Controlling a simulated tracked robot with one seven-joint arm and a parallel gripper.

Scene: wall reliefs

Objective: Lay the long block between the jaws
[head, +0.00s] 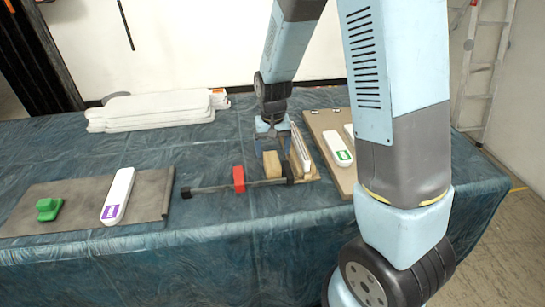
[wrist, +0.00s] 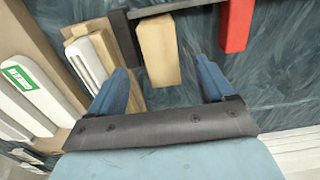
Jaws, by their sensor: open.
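A bar clamp lies on the table, with a dark bar (head: 208,189), a red jaw (head: 238,179) and a black end jaw (head: 289,173). A tan wooden block (head: 272,164) is between these jaws, close to the black one and apart from the red one. In the wrist view the block (wrist: 158,52) shows between the fingers of my gripper (wrist: 163,88), with gaps on both sides. The red jaw (wrist: 236,25) is at upper right, the black jaw (wrist: 125,40) left of the block. My gripper is open; whether the block touches the bar is unclear.
A brown board (head: 322,124) holds a white, green-labelled item (head: 337,148). At left, a mat (head: 60,200) holds a green piece (head: 48,208) and a white, purple-labelled item (head: 117,197). White stacked pieces (head: 155,110) lie behind.

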